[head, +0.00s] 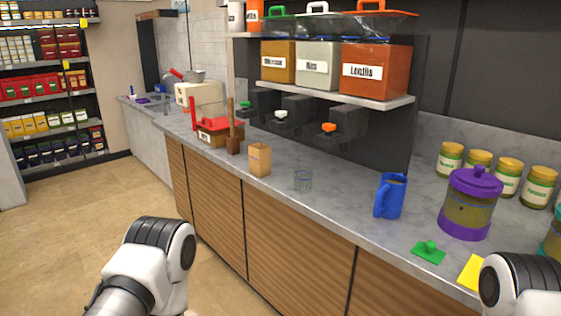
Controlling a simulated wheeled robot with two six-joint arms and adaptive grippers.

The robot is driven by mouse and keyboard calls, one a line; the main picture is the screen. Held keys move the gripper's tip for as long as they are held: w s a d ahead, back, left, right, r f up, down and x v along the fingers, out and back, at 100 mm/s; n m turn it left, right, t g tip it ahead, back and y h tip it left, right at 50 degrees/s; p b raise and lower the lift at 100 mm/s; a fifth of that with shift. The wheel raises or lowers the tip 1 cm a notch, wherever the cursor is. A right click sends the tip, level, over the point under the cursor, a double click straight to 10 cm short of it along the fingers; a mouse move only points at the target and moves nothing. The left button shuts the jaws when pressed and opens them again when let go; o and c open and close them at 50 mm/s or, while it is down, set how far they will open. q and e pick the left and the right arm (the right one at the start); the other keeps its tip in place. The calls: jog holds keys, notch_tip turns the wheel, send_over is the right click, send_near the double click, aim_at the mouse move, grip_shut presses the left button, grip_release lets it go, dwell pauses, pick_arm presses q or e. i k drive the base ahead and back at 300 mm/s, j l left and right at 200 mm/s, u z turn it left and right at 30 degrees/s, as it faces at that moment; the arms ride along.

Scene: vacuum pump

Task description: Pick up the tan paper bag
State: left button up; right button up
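The tan paper bag (260,160) stands upright on the grey marble counter (335,205), near its front edge in the middle of the head view. It is apart from the things around it. My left arm shows only as a white and black link at the bottom left, in front of the counter and well short of the bag. My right arm shows only as a white and black link at the bottom right corner. Neither gripper's fingers show.
A dark brown block with an upright handle (234,143) and a red-topped box (212,132) stand left of the bag. Dispensers (335,132) overhang behind.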

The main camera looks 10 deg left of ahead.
aim_at(259, 153)
jog(key=i+j+z, duration=0.25)
jog(key=j+z, duration=0.25)
jog(key=j, duration=0.15)
jog(key=i+j+z, duration=0.1)
jog(key=j+z, duration=0.4)
jog(key=j, duration=0.25)
